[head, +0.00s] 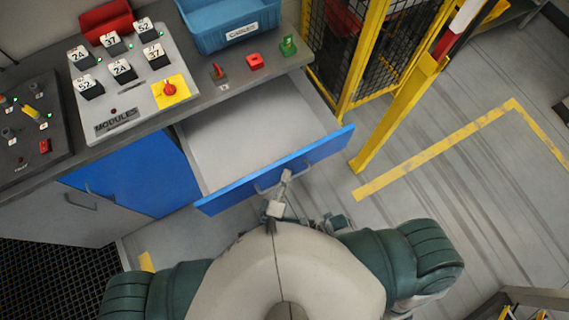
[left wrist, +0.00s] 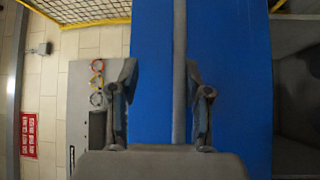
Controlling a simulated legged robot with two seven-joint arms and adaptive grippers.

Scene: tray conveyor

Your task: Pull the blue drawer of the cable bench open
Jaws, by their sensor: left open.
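The blue drawer (head: 285,165) of the cable bench (head: 165,112) stands well out from the bench in the head view, its pale inside empty. A grey bar handle (head: 268,190) runs along its blue front. My left gripper (head: 286,177) is at the handle in front of the drawer face. In the left wrist view the open fingers (left wrist: 161,105) stand on either side of a grey bar (left wrist: 179,70) in front of the blue face. My right gripper does not show clearly.
A blue bin (head: 230,28), a module panel (head: 130,75) and small red and green parts are on the bench top. A yellow fence post (head: 395,110) stands right of the drawer. The floor with yellow lines is clear further right.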

